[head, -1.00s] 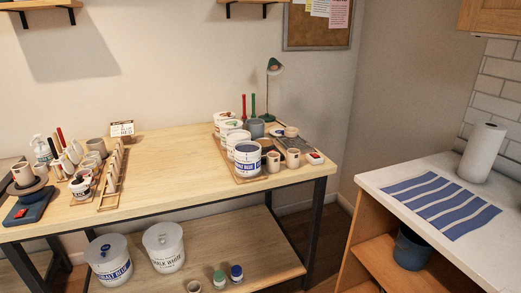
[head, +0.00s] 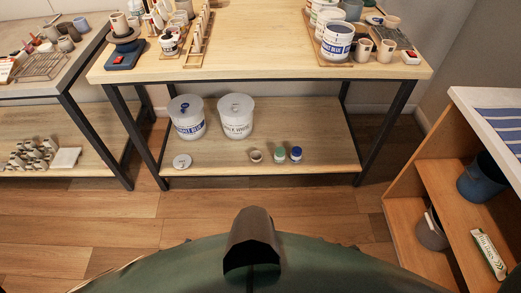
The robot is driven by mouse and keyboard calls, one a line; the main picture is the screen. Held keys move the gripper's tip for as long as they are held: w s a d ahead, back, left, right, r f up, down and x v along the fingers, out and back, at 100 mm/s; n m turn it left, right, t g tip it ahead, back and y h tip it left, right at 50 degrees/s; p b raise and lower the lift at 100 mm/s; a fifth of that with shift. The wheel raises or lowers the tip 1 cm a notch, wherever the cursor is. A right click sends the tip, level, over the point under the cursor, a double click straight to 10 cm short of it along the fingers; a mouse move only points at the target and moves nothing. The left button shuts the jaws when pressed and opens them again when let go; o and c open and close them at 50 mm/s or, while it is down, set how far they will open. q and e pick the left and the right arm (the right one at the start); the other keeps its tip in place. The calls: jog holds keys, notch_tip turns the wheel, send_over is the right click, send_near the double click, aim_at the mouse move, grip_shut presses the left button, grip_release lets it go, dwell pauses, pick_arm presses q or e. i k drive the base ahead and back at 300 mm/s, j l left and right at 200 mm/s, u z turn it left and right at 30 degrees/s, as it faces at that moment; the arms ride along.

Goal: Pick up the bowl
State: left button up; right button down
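No gripper of mine is in view. Several things could be the bowl, and I cannot tell which is meant. A small beige cup-like vessel (head: 256,155) stands on the lower shelf of the wooden table. A small light bowl-like vessel (head: 391,21) is on the tray at the back right of the tabletop. A grey rounded vessel (head: 432,232) sits low in the open cabinet at the right, partly hidden by the cabinet side.
Two white tubs, one blue-labelled (head: 187,118) and one marked white (head: 236,117), share the lower table shelf (head: 315,135) with small jars (head: 296,154). A blue bucket (head: 478,183) is in the cabinet. The wooden floor (head: 200,215) before the table is clear.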

aim_at(256, 156)
jog(key=i+l+z, duration=0.2)
jog(key=i, duration=0.7)
jog(key=i+l+z, duration=0.1)
jog(key=i+z, duration=0.15)
jog(key=i, duration=0.7)
